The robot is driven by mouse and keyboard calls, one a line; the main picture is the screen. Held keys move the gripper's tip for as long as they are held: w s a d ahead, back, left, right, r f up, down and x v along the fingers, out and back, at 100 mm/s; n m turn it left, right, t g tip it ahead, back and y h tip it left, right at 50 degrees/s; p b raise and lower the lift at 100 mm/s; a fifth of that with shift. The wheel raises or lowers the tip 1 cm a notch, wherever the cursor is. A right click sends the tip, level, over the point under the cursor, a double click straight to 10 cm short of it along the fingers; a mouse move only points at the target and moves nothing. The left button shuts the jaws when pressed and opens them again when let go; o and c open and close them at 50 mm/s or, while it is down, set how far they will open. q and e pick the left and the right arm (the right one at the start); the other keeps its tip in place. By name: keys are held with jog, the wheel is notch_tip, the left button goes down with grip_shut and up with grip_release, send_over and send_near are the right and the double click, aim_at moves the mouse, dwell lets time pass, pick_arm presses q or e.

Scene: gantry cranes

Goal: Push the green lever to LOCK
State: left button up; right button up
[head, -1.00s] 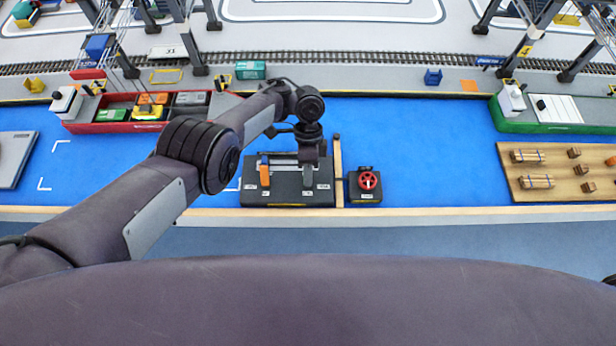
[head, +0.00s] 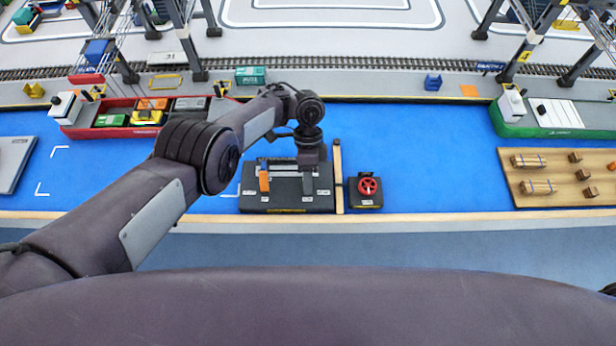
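The black lever box (head: 287,203) sits on the blue mat near the table's front edge. An orange lever (head: 264,180) stands on its left part, and small white labels lie around the slots. I cannot see a green lever; my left gripper covers the right part of the box, where it may be hidden. My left gripper (head: 309,178) points down over that right part, seen from above. Its fingers are too small and covered to tell whether they are open or touching anything. My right gripper is not in view.
A wooden strip (head: 338,178) stands just right of the lever box, beside a small box with a red wheel (head: 367,186). A wooden board with crates (head: 560,190) lies at the right. Red (head: 85,130) and green (head: 510,127) boats lie behind. Blue mat between is clear.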

pick_arm(q)
jog(key=v, duration=0.8)
jog(key=shift+o, duration=0.2)
jog(key=shift+f, duration=0.1)
dwell(2.1)
